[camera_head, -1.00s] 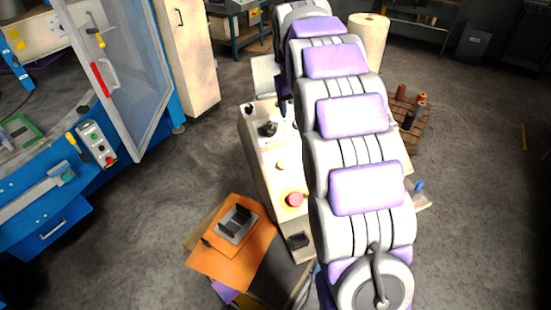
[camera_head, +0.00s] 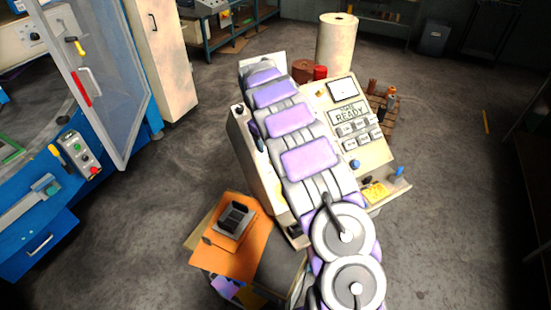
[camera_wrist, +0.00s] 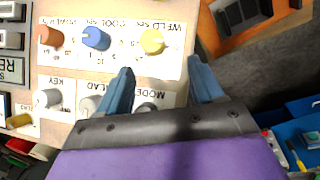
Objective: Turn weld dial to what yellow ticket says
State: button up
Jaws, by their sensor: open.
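The weld dial (camera_wrist: 152,41) is a yellow knob under the "WELD sec" label in the wrist view, at the right end of a row of knobs on a white plate. My gripper (camera_wrist: 160,78) is open and empty, its two blue-grey fingers pointing toward the panel. The dial lies just beyond the fingertips, between them in the picture; I see no contact. The dial's exact setting is too small to read. A yellow ticket (camera_head: 375,192) lies on the console's lower right edge in the head view; its writing is unreadable. My arm hides the dial there.
A blue "COOL sec" knob (camera_wrist: 97,38) and an orange-brown knob (camera_wrist: 50,36) sit left of the weld dial. A white key switch (camera_wrist: 47,98) and other knobs sit below. The console (camera_head: 375,150) shows a READY display (camera_head: 349,113). An orange board (camera_head: 235,250) is nearby.

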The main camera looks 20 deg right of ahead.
jog(key=d+f, duration=0.1)
jog(key=f, duration=0.2)
jog(key=d+f, duration=0.2)
jog(key=f, duration=0.1)
jog(key=d+f, duration=0.2)
jog(key=f, duration=0.1)
jog(key=shift+w+f, duration=0.1)
jog(key=shift+f, duration=0.1)
jog(key=shift+d+f, duration=0.1)
jog(key=shift+f, duration=0.2)
jog(key=a, duration=0.3)
jog(key=shift+w+a+f, duration=0.15)
jog(key=shift+w+f, duration=0.05)
jog(key=shift+f, duration=0.2)
jog(key=shift+a+r, duration=0.1)
jog(key=shift+a, duration=0.1)
jog(key=shift+o, duration=0.3)
jog(key=shift+s+d, duration=0.15)
jog(key=shift+d, duration=0.7)
jog(key=shift+c, duration=1.4)
jog(key=shift+d, duration=0.35)
jog(key=c, duration=0.3)
jog(key=shift+a, duration=0.5)
jog(key=c, duration=0.3)
jog(key=shift+a, duration=0.15)
jog(key=shift+c, duration=1.2)
jog(key=shift+r, duration=0.1)
jog(key=shift+d, duration=0.25)
